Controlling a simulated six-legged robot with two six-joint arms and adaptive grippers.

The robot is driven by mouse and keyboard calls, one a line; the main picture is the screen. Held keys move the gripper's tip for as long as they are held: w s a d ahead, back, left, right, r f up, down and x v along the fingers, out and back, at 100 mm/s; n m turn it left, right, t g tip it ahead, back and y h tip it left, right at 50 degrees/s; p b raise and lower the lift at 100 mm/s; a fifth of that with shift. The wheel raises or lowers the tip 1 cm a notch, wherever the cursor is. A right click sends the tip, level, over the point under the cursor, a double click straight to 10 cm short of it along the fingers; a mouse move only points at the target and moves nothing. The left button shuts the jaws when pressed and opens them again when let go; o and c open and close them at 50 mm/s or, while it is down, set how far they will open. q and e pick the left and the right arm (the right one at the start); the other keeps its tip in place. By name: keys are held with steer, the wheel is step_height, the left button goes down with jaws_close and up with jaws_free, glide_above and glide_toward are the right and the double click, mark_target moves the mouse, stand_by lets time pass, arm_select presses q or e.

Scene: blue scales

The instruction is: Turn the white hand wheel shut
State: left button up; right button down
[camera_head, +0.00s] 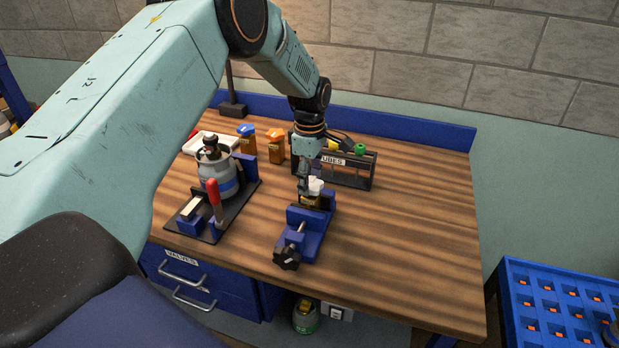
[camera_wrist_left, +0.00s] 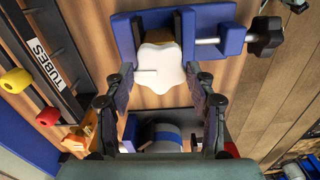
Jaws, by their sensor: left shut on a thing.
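The white hand wheel (camera_wrist_left: 160,66) is lobed and has a pale pointer line on it. It sits on a brass-coloured valve body clamped in a blue vise (camera_wrist_left: 125,38). In the head view the wheel (camera_head: 316,185) shows partly behind my left gripper (camera_head: 305,190), which points down at it from above. In the wrist view the fingers of my left gripper (camera_wrist_left: 160,74) stand on either side of the wheel, shut on it. Most of the valve body is hidden under the wheel. My right gripper is not in view.
A black rack labelled TUBES (camera_head: 350,172) stands close behind the vise. A grey canister (camera_head: 215,172) and a red-handled clamp (camera_head: 214,196) stand on a black plate to the left. Orange valve bodies (camera_head: 276,146) stand behind. The table (camera_head: 410,230) is clear on the right.

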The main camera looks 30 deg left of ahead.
arm_select(q)
steer(key=shift+d+f, duration=0.1)
steer(key=shift+f, duration=0.15)
steer(key=shift+c, duration=1.1)
steer(key=shift+s, duration=0.1)
